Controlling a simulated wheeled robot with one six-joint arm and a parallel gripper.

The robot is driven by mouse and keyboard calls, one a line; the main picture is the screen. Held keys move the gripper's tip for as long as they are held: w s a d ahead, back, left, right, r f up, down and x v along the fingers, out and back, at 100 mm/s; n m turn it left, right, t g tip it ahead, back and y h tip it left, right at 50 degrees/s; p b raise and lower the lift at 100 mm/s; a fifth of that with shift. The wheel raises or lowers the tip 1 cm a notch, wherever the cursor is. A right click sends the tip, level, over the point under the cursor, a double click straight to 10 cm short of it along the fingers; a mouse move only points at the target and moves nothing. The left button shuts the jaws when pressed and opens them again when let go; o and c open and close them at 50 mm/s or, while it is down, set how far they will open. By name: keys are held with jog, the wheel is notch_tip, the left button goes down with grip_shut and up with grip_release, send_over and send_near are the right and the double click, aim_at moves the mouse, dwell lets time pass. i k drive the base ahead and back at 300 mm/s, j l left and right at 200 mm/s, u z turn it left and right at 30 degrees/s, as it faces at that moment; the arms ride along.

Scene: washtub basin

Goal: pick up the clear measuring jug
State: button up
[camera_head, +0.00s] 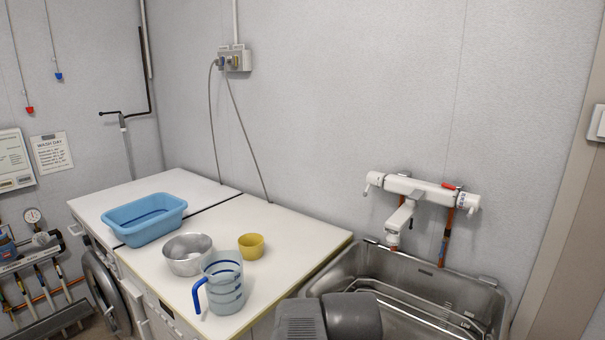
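The clear measuring jug (222,286) stands upright on the white top of the right-hand machine, near its front edge. It is see-through with blue bands or markings and a blue handle (199,296) that points to the left and front. A dark grey part, which seems to be my own arm, shows at the bottom centre, right of the jug and apart from it. My gripper's fingers are not in view.
A metal bowl (188,254) stands close behind the jug, with a yellow cup (251,246) to the bowl's right. A blue tub (145,219) sits further left. The steel basin (487,290) lies right, under a white mixer tap (410,188). The white top (305,234) is clear right of the cup.

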aim_at(222, 271)
jog(key=u, duration=0.7)
